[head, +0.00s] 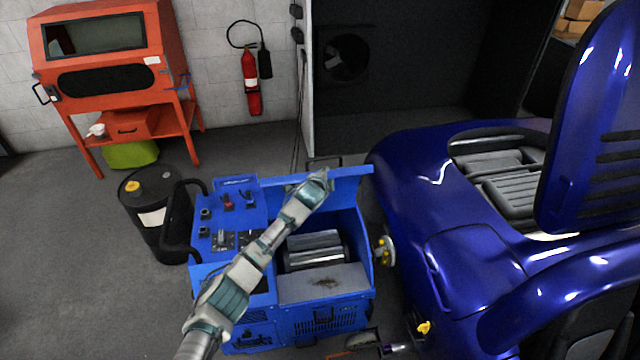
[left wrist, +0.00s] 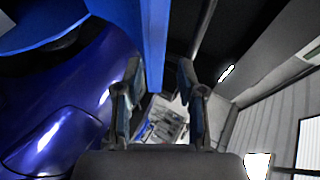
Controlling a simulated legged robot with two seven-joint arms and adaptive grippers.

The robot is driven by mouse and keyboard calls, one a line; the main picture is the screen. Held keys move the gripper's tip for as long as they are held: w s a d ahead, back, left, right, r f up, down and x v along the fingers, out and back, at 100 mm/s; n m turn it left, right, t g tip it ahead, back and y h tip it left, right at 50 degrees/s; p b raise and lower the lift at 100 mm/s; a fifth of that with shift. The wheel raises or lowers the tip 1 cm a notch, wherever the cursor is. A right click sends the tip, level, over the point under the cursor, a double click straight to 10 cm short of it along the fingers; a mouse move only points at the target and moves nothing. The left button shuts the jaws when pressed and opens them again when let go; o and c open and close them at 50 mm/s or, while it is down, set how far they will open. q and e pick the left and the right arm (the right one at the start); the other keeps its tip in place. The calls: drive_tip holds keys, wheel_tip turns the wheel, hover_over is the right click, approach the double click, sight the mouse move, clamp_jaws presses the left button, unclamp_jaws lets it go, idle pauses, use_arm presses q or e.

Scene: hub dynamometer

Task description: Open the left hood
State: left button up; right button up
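The blue dynamometer (head: 325,312) stands left of the blue car, with its roller (head: 315,250) exposed. A blue hood panel (head: 350,188) stands raised at the back of the roller bay. In the left wrist view the two fingers of my left gripper (left wrist: 160,95) are apart. A blue panel edge (left wrist: 154,40) runs beyond and between them; I cannot tell whether they touch it. My right gripper is not in view.
The blue car (head: 450,220) is close on the right, with a raised blue panel (head: 595,130). A black drum (head: 152,205) stands left of the dynamometer. A red cabinet (head: 105,75) and a fire extinguisher (head: 251,80) are at the back wall. The floor at left is clear.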

use_arm(q)
drive_tip(key=v, duration=0.7)
drive_tip(key=shift+a+f, duration=0.1)
